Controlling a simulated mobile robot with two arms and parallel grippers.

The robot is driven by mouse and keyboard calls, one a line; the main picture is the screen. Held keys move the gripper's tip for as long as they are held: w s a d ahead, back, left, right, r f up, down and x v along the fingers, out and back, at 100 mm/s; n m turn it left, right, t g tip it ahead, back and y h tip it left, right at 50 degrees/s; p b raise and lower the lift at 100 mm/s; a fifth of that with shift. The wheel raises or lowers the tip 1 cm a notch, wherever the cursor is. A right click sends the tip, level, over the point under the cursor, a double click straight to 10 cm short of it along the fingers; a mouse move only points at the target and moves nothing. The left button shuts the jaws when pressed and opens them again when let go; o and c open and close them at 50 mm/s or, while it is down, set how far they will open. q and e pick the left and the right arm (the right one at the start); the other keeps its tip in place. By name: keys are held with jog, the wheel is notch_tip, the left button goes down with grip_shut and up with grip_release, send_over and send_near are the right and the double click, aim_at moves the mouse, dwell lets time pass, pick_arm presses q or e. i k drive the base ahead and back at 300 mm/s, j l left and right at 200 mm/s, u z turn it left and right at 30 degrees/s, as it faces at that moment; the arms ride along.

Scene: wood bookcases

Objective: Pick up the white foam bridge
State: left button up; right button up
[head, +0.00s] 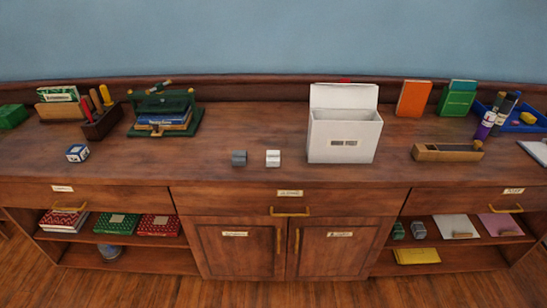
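A small white block (273,158), which looks like the white foam bridge, sits on the wooden counter near its front edge, left of the white box. It is too small to make out its exact shape. A similar small grey block (239,158) stands just to its left, with a gap between them. Neither of my grippers shows in the head view.
A white open-lidded box (344,140) stands right of the white block. A dice-like cube (77,153) and a green stand with books (164,118) are at left. The counter (205,155) around the blocks is clear.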

aim_at(272, 156)
jog(key=i+l+u, duration=0.15)
jog(key=l, duration=0.2)
jog(key=i+l+u, duration=0.1)
jog(key=l, duration=0.3)
jog(key=i+l+u, duration=0.15)
jog(key=l, duration=0.25)
jog(key=i, duration=0.1)
